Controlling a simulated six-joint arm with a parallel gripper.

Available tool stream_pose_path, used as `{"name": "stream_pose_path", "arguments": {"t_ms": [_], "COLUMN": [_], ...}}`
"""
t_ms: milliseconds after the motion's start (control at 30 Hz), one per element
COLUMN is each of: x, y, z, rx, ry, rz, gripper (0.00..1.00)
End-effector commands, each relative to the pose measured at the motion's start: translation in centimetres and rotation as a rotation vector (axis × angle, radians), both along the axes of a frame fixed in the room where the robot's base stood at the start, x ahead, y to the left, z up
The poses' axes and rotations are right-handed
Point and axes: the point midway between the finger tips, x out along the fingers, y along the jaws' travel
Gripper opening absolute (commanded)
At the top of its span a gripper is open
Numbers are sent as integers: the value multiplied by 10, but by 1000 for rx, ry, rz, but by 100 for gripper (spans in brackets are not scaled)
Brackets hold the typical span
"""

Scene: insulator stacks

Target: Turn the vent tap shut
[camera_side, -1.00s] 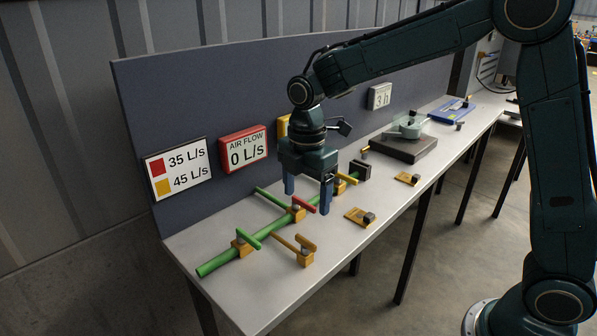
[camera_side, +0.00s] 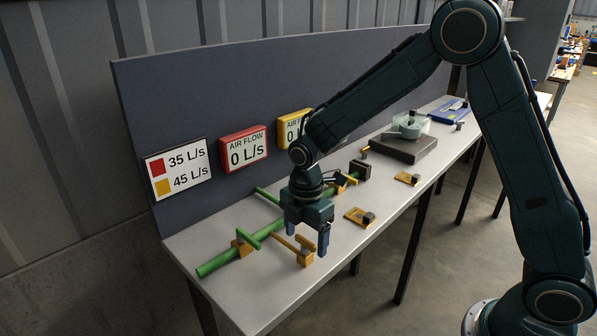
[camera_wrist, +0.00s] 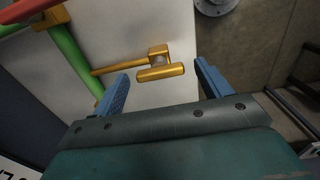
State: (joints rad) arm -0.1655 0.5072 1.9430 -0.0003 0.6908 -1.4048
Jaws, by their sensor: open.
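A yellow tap (camera_side: 304,257), which looks like the vent tap, stands at the end of a thin yellow branch pipe (camera_side: 285,242) near the bench's front edge. In the wrist view its yellow handle (camera_wrist: 160,72) lies roughly parallel to the branch pipe (camera_wrist: 118,67). My gripper (camera_side: 307,243) is open, pointing down over this tap. In the wrist view my gripper (camera_wrist: 162,78) has a blue finger on each side, with the handle between them in the picture and no visible contact. The height gap is hard to tell. My gripper partly hides the main green pipe (camera_side: 217,263).
A red handle (camera_wrist: 25,9) shows in the wrist view. Two yellow pieces (camera_side: 359,215) (camera_side: 407,178) lie to the right. A sign panel (camera_side: 178,172) and a red meter (camera_side: 245,149) are behind.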

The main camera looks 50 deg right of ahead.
Motion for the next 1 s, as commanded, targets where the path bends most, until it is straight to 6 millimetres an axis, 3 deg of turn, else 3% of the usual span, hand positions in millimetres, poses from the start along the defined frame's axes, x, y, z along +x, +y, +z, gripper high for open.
{"name": "stream_pose_path", "arguments": {"t_ms": [200,433,1000], "x": [0,0,0], "y": [0,0,0], "z": [0,0,0], "rx": [0,0,0], "ry": [0,0,1], "rz": [0,0,-118], "gripper": [76,32,32]}}
